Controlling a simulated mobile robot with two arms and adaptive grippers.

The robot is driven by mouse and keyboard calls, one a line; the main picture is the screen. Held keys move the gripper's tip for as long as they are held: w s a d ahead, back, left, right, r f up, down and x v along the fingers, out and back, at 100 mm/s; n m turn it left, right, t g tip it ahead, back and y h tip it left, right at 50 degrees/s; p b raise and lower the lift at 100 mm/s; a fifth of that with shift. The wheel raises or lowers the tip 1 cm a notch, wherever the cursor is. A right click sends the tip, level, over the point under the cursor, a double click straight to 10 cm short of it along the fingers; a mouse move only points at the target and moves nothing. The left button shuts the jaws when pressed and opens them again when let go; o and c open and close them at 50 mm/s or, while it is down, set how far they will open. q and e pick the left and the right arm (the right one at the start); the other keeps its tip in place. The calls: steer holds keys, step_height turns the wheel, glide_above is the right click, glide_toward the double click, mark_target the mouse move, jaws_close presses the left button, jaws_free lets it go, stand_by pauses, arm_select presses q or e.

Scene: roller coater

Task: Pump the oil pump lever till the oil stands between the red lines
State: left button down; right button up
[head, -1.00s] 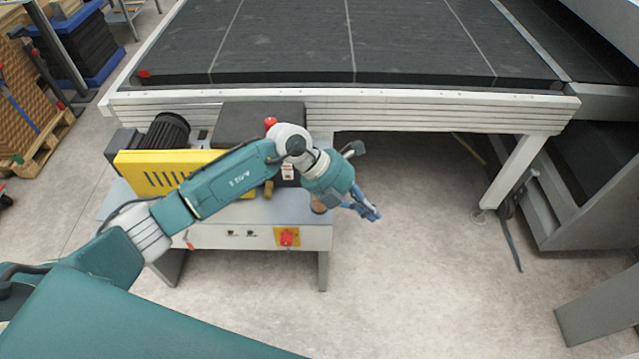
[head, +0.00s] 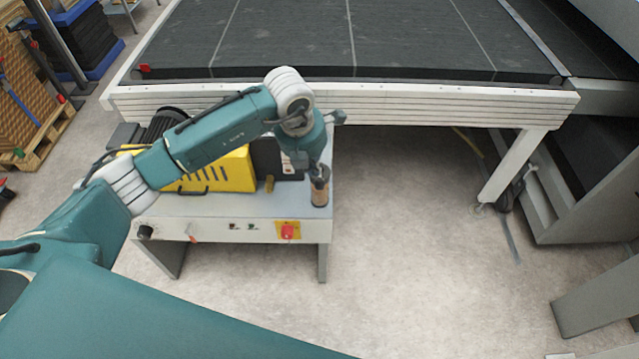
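A small brown cylinder with a grey top (head: 319,195), which looks like the oil pump's reservoir, stands at the right end of the low metal machine table (head: 220,206). My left arm comes in from the left over the table. Its wrist points down, and the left gripper (head: 319,172) is just above or behind the cylinder's top. Its fingers are mostly hidden, so I cannot tell whether it is open, shut or touching. The pump lever, oil level and red lines are too small or hidden to make out. My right gripper is out of view.
A yellow slotted guard (head: 228,172) and a dark motor (head: 168,124) are on the table behind my arm. A red switch (head: 287,231) is on its front. The large roller bed (head: 350,40) spans behind. The floor (head: 420,250) to the right is clear.

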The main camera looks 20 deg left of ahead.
mark_target(318, 183)
arm_select(q)
steer(key=shift+b+x, duration=1.85)
steer(key=shift+x, duration=1.5)
